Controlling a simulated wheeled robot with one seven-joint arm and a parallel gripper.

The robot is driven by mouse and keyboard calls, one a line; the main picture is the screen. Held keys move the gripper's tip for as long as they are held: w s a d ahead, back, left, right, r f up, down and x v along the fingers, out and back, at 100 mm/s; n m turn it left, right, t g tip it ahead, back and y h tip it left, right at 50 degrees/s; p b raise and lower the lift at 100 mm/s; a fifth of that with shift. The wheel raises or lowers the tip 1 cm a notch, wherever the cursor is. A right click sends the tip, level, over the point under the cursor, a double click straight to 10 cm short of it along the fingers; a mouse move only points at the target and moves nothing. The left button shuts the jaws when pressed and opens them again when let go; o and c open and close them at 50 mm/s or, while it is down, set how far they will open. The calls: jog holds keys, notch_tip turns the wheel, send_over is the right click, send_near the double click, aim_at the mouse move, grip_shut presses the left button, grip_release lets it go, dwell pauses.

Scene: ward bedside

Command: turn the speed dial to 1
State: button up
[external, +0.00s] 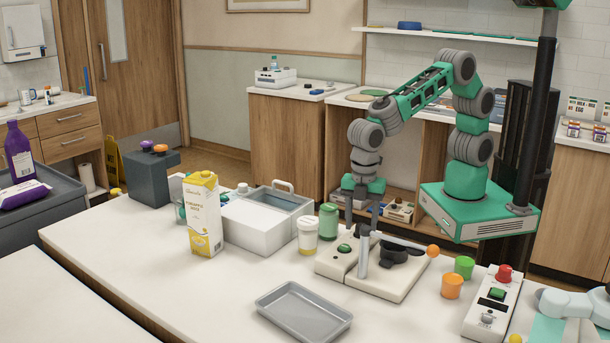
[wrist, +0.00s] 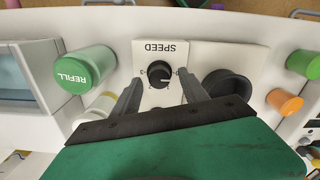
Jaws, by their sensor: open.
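The speed dial (wrist: 160,74) is a round black knob on a pale panel marked SPEED, with the lettering upside down in the wrist view. Small marks sit around it, but I cannot read its setting. My gripper (wrist: 159,80) is open, with one finger to each side of the dial in that view; I cannot tell whether they touch it.
A green REFILL jar (wrist: 85,70) and a yellow-labelled cup (external: 307,238) stand left of the machine. Orange (external: 452,286) and green (external: 464,267) cups stand right of it, near a control box (external: 492,305). A grey tray (external: 303,312) lies in front.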

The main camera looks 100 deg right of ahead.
grip_shut()
dwell(0.4)
dwell(0.4)
jog(key=m, duration=0.6)
jog(key=shift+b, duration=0.3)
jog(key=m, duration=0.5)
jog(key=shift+w+d+m, duration=0.1)
jog(key=shift+m, duration=0.3)
grip_release()
